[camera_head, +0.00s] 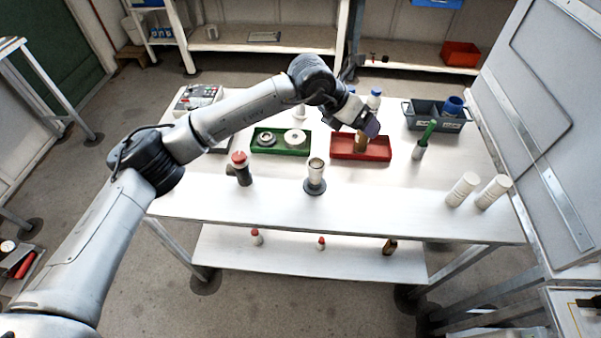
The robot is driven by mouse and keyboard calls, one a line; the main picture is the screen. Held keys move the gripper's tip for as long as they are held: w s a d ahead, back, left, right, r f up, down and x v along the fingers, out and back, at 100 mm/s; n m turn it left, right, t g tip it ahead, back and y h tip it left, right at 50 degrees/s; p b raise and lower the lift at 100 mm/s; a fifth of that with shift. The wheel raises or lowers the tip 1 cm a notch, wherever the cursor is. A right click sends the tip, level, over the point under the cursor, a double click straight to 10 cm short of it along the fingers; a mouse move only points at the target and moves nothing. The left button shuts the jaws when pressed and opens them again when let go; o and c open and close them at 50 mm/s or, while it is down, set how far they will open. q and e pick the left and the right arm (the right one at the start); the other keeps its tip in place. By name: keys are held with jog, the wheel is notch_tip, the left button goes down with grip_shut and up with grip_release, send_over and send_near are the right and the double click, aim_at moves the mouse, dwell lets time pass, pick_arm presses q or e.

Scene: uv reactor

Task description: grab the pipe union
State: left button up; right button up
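My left arm comes in from the left, and its gripper (368,128) is over the red tray (380,154) on the white table. A brown, brass-like piece (361,143) shows right below the gripper at the tray; it may be the pipe union, but I cannot tell. The gripper body hides its fingertips and the top of this piece, so whether it is open or shut on it is unclear. The green tray (262,151) to the left holds round metal and white fittings (295,137). My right gripper is not in view.
A red-capped dark fitting (240,169) and a grey cylinder on a dark base (315,177) stand in front. A green-handled tool (424,140), white ribbed cylinders (463,189) and a grey crate (420,118) are right. The table's front strip is mostly clear.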

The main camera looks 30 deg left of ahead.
aim_at(316, 163)
pick_arm(q)
jog(key=s+a+f+n+g+y, duration=0.2)
jog(key=s+a+f+g+y, duration=0.3)
jog(key=a, duration=0.3)
jog(key=shift+t+y, duration=0.6)
jog(key=f, duration=0.2)
jog(key=f+p, duration=0.1)
jog(key=f, duration=0.2)
jog(key=w+f, duration=0.1)
jog(key=f, duration=0.1)
jog(key=shift+f+p, duration=0.25)
jog(key=shift+p, duration=0.15)
jog(key=f+p, duration=0.1)
jog(key=f, duration=0.1)
jog(key=w+f, duration=0.1)
jog(key=f, duration=0.1)
jog(key=shift+d+p, duration=0.1)
jog(key=shift+p, duration=0.3)
jog(key=shift+w+f, duration=0.15)
jog(key=shift+f, duration=0.5)
jog(key=c, duration=1.1)
jog(key=shift+r, duration=0.15)
